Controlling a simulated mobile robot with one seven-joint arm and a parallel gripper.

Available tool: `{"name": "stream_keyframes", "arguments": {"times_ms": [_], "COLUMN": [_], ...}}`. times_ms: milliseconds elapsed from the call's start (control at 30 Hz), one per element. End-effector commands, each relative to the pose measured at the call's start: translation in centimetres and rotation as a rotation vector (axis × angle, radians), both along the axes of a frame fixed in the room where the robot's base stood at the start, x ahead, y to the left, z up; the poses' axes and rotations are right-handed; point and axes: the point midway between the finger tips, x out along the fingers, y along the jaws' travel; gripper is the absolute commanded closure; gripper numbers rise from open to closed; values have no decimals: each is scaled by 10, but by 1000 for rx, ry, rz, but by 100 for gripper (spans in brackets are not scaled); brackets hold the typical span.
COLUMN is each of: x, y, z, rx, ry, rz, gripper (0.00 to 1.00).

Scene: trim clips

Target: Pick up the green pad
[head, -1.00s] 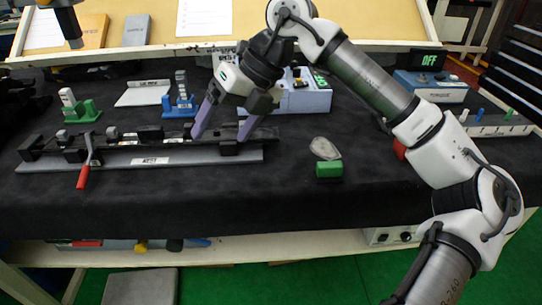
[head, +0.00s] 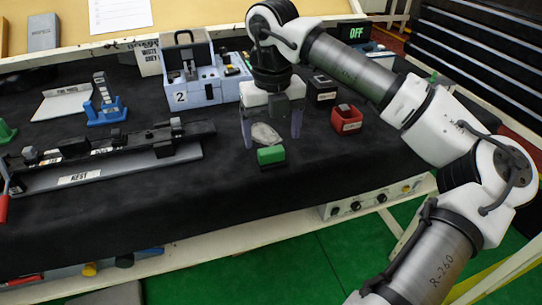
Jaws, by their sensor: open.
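The green pad (head: 271,155) is a small block with a dark lower edge, lying on the black table cloth near the table's front edge. A grey, rounded flat piece (head: 265,134) lies just behind it. My gripper (head: 272,140) is open and points down, its two purple fingers spread to the left and right of the grey piece. The fingertips appear just behind the pad. I cannot tell their exact height above the cloth. Nothing shows between the fingers as held.
A long dark fixture on a grey base marked NEST (head: 80,178) lies to the left. A light blue case marked 2 (head: 192,92) stands behind. Cloth right of the pad is clear.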

Motion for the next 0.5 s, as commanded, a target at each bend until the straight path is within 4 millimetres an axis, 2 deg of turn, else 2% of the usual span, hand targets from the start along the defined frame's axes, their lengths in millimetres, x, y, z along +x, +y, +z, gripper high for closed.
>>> {"name": "stream_keyframes", "arguments": {"times_ms": [300, 500], "x": [-3, -3], "y": [2, 2], "z": [-43, -51], "rx": [3, 1], "ry": [2, -1], "rz": [1, 1], "gripper": [20, 20]}}
